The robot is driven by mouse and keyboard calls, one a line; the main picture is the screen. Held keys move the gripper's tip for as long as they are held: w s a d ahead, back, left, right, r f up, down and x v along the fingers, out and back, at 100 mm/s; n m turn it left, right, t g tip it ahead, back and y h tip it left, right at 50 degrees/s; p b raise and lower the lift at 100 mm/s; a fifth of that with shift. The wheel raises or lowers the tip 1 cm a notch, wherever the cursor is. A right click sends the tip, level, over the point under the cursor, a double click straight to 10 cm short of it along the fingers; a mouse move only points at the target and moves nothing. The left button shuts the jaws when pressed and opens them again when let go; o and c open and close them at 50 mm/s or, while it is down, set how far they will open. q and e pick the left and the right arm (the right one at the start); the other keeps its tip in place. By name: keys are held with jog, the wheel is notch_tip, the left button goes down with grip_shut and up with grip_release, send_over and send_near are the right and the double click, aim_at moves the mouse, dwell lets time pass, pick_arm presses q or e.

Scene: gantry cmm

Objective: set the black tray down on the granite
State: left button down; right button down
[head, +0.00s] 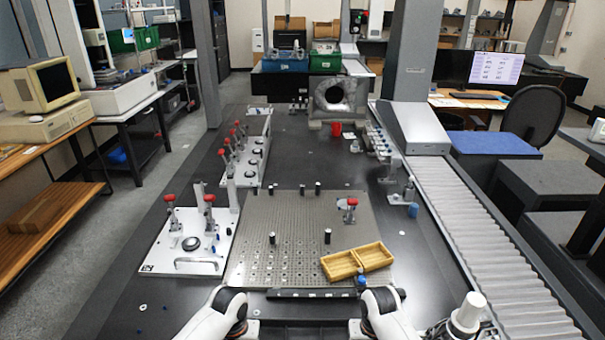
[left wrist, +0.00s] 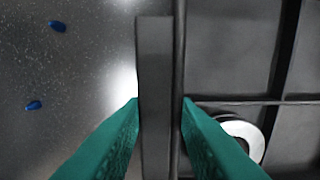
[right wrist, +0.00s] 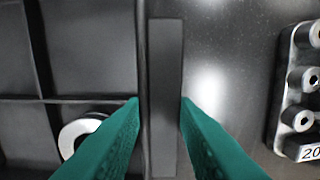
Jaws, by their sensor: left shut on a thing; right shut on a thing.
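The black tray has raised walls and thin dividers; its wall shows in the left wrist view (left wrist: 155,60) and the right wrist view (right wrist: 165,60). A pale metal ring (left wrist: 252,132) lies in one compartment. My left gripper (left wrist: 162,100) is shut on one side wall, with green fingers on both faces. My right gripper (right wrist: 160,100) is shut on the opposite wall. The granite (head: 180,240) is the dark tabletop; it also shows beside the tray in the left wrist view (left wrist: 60,70). I cannot tell whether the tray touches it. Head view hides both fingertips.
A perforated metal plate (head: 290,215) with a yellow two-part wooden box (head: 375,255) lies ahead. A white clamp fixture (head: 165,245) stands to its left. Small blue pieces (left wrist: 57,26) lie left of the tray. A metal block with holes (right wrist: 298,118) lies to its right.

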pick_arm(q)
jog(key=shift+f+b, duration=0.45)
jog(key=shift+f, duration=0.2)
pick_arm(e)
jog(key=shift+f, duration=0.65)
pick_arm(q)
jog(key=c, duration=1.1)
grip_release()
jog(key=shift+r, duration=0.2)
jog(key=shift+c, duration=0.2)
pick_arm(e)
jog(key=c, duration=1.1)
grip_release()
jog(key=shift+r, duration=0.15)
jog(key=shift+c, duration=0.2)
jog(key=shift+r, duration=0.15)
pick_arm(q)
notch_tip(320, 180, up, 12)
pick_arm(e)
notch_tip(320, 180, up, 12)
pick_arm(q)
jog(key=shift+s, duration=0.1)
